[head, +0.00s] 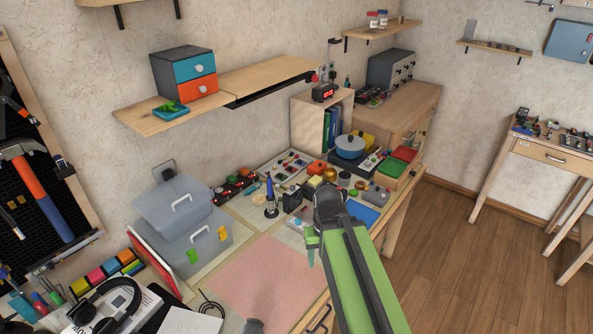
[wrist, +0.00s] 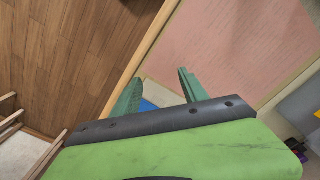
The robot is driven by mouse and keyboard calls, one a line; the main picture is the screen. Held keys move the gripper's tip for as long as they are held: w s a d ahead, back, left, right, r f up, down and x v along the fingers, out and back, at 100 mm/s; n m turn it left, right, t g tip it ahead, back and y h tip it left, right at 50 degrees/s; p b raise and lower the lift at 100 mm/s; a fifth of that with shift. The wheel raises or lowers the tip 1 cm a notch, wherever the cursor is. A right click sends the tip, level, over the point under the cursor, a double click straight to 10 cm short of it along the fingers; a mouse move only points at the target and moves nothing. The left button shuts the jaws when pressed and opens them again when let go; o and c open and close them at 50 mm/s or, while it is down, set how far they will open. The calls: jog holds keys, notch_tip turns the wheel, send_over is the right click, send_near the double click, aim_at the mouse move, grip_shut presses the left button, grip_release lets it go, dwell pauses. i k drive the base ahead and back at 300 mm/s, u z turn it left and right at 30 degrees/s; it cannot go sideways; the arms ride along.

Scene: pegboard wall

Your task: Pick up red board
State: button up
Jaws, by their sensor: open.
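A flat red board (head: 405,154) lies at the far right end of the workbench, beside a green board (head: 391,167). My gripper (head: 312,250) hangs above the front of the bench, nearer to me than the red board and well apart from it. In the wrist view my gripper (wrist: 161,76) is open, with its two green fingers spread and nothing held. The red board does not show in the wrist view. A bit of blue (wrist: 148,105) shows beyond the fingers there.
A pink mat (head: 258,284) covers the bench front. A blue flat piece (head: 362,213), a blue pot (head: 350,146) and small parts crowd the bench's right half. A red-faced panel (head: 150,247) leans by grey boxes (head: 185,225) at left. Open wood floor (head: 470,250) lies right.

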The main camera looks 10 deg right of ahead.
aim_at(290, 168)
jog(key=u, duration=3.75)
jog(key=i, duration=0.1)
jog(key=z, duration=1)
jog(key=k, duration=0.15)
jog(key=u, duration=1.8)
jog(key=k, duration=2.55)
jog(key=z, duration=1.1)
